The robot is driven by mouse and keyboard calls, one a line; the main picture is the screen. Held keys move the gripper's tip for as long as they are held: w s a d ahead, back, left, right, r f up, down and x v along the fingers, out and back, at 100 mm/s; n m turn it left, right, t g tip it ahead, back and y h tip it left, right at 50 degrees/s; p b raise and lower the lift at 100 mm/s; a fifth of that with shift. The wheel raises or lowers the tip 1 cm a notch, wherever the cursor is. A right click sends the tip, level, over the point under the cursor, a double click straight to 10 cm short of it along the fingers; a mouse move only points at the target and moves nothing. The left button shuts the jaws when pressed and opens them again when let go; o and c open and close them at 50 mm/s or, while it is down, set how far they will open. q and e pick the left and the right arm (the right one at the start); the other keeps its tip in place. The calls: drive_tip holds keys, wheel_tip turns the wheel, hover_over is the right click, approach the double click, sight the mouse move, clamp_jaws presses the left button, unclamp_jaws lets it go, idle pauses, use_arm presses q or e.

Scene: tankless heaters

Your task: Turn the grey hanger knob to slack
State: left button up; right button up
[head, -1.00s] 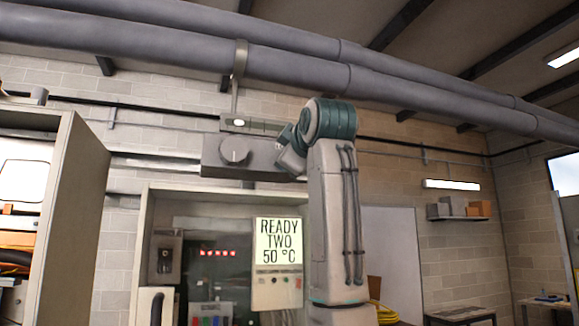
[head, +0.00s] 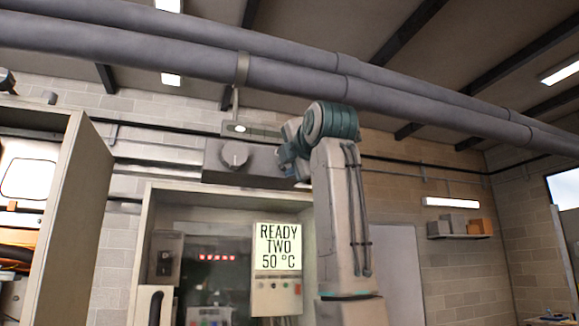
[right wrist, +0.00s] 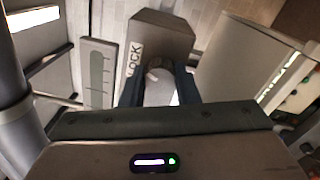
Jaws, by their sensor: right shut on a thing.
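A round grey knob (head: 234,155) with a light mark sits on the front of a grey box (head: 213,170) under the big pipes. My right gripper (head: 287,157) is at the box's right end, right of that knob and not covering it. In the right wrist view my right gripper (right wrist: 158,90) has its fingers around a small grey part (right wrist: 155,73) next to the word LOCK (right wrist: 134,62). The gripper hides much of this part, and I cannot tell whether it turns. My left gripper is not in view.
A plate with a slot and light (head: 250,129) sits above the box; a rod and strap (head: 242,70) run up to the pipes (head: 300,76). Below is an open cabinet (head: 143,235) with a READY TWO 50 °C display (head: 277,247). A cabinet door (head: 85,215) stands at left.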

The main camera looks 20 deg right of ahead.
drive_tip(key=shift+w+f+n, duration=0.1)
drive_tip(key=shift+f+n, duration=0.1)
drive_tip(key=shift+n, duration=0.8)
drive_tip(key=shift+a, duration=0.1)
drive_tip(key=o, duration=1)
drive_tip(key=shift+r, duration=0.1)
drive_tip(key=s+b, duration=0.2)
drive_tip(key=s, duration=0.1)
drive_tip(key=s+b, duration=0.1)
drive_tip(key=s, duration=0.1)
drive_tip(key=shift+d+f, duration=0.2)
drive_tip(key=shift+f, duration=0.1)
drive_tip(key=b, duration=0.2)
approach(289, 165)
drive_tip(key=s, duration=0.1)
drive_tip(key=shift+s+r, duration=0.15)
drive_tip(key=shift+r, duration=0.1)
